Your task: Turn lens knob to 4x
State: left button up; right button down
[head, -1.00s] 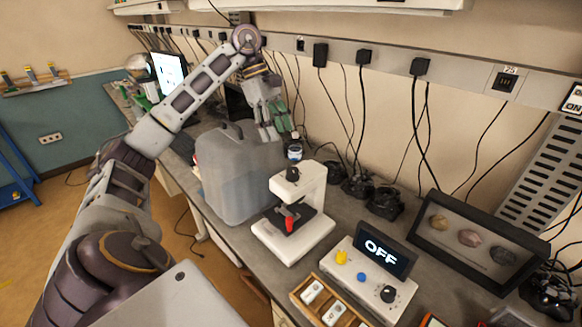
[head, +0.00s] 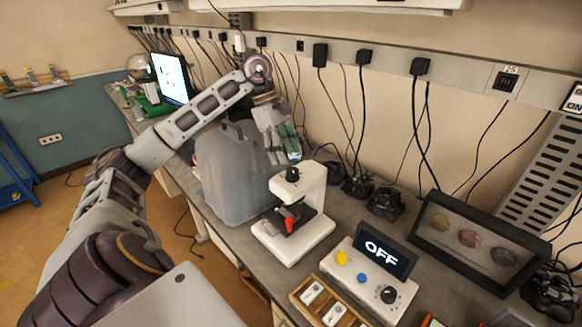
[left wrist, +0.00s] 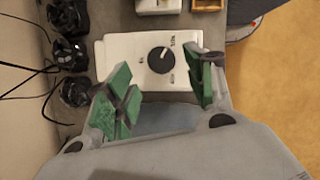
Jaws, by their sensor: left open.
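The white microscope (head: 311,190) stands on the bench in the head view, with a black lens knob (head: 292,174) on its head. In the left wrist view the round knob (left wrist: 161,61) sits on the white top among small printed labels. Its white pointer line is toward the upper right label, which is too small to read surely. My left gripper (head: 292,156) is just behind and above the knob in the head view. In the wrist view its green-padded fingers (left wrist: 160,82) are open and apart, with nothing between them. My right gripper is not in view.
A control box (head: 370,282) with an OFF display is in front right. Dark devices (head: 384,202) lie behind on the bench. A framed rock display (head: 470,240) stands at right. Cables hang along the wall.

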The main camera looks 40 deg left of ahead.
aim_at(292, 170)
pick_arm(q)
jog(key=shift+x, duration=2.65)
jog(key=c, duration=1)
